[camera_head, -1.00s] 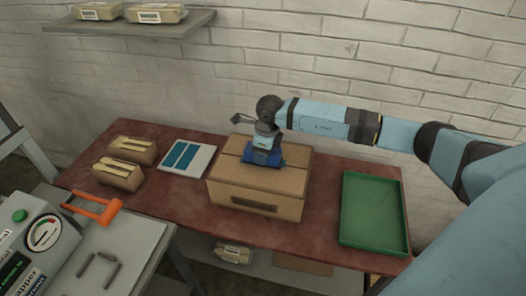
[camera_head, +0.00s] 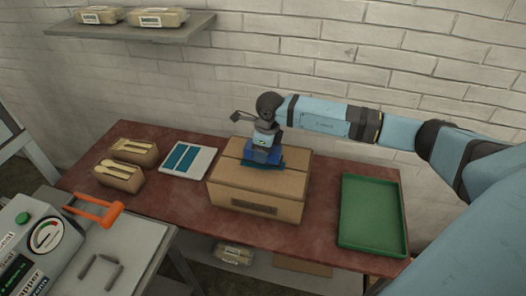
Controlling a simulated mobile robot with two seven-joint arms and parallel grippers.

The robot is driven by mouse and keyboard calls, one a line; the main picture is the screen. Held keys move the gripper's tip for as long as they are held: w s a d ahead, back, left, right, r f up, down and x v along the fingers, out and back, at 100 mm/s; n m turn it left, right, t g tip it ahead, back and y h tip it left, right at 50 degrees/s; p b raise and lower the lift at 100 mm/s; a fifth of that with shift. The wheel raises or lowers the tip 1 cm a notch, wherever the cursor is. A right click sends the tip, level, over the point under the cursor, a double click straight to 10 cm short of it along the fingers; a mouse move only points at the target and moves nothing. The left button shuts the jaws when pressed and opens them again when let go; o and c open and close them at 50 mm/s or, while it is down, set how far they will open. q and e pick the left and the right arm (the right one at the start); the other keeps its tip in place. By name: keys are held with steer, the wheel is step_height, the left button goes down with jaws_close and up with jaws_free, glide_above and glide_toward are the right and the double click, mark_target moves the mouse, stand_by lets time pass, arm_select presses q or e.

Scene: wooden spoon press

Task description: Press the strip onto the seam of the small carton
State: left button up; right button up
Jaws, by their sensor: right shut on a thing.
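The cardboard carton (camera_head: 245,196) sits on the red-brown table, with its top seam partly hidden under my gripper. My right gripper (camera_head: 264,160) points down at the carton's top and is shut, with its fingers hard to make out. A dark teal strip (camera_head: 279,168) shows at its lower right, low over or on the carton's top. I cannot tell whether it touches along its length. A white sheet (camera_head: 200,171) with teal strips (camera_head: 187,158) lies left of the carton. My left gripper is not in view.
A green tray (camera_head: 372,215) lies to the right. Two small boxes with wooden cutlery (camera_head: 128,163) stand at the left. A machine with a gauge and an orange handle (camera_head: 97,210) is at the lower left. A shelf (camera_head: 190,25) holds packages above.

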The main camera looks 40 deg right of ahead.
steer(key=shift+r+p, duration=1.05)
steer(key=shift+r, duration=1.4)
